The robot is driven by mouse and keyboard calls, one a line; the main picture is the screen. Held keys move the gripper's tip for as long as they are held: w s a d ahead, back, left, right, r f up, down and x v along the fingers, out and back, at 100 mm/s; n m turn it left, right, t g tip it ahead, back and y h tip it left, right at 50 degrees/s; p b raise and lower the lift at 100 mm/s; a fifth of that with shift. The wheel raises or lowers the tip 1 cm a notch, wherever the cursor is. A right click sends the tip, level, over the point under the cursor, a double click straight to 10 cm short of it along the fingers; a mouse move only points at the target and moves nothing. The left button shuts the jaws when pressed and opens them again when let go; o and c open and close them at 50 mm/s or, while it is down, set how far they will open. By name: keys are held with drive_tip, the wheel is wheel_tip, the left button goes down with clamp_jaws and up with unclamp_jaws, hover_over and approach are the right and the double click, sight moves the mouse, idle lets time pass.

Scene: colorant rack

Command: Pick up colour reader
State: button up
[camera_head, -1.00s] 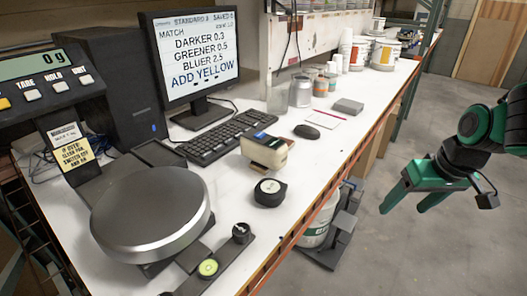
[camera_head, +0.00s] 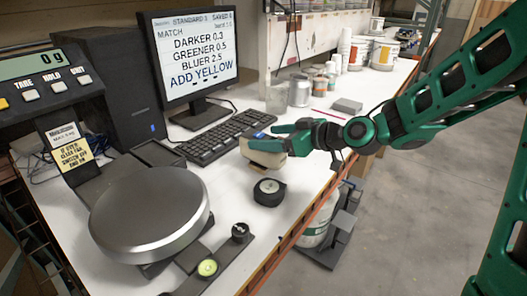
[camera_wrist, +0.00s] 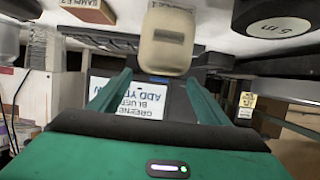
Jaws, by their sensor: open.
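The colour reader, a cream-coloured block with a dark top and a small blue screen (camera_head: 265,159), stands on the white bench between the keyboard and the tape measure. My gripper (camera_head: 268,137) is open and has reached it from the right, its green fingers overlapping the reader's upper part in the head view. In the wrist view, which is upside down, the cream reader (camera_wrist: 168,40) appears ahead between the lines of the two open fingers (camera_wrist: 157,77). Nothing is clearly held. I cannot tell whether a finger touches the reader.
A black tape measure (camera_head: 269,192) sits just in front of the reader. The keyboard (camera_head: 222,136) lies behind it to the left, and a scale with a round steel pan (camera_head: 150,215) is at front left. Cans (camera_head: 300,90) and a grey box (camera_head: 347,105) stand further back.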

sight(252, 134)
drive_tip(key=shift+x, duration=3.4)
clamp_jaws()
drive_tip(key=shift+r, duration=0.55)
drive_tip(key=r, duration=0.2)
drive_tip(key=s+r, duration=0.1)
drive_tip(key=shift+a+r, duration=0.15)
drive_tip(key=shift+r, duration=0.2)
drive_tip(key=s+a+r, duration=0.3)
drive_tip(key=s+r, duration=0.3)
drive_tip(key=s, duration=0.4)
drive_tip(key=shift+a, duration=0.25)
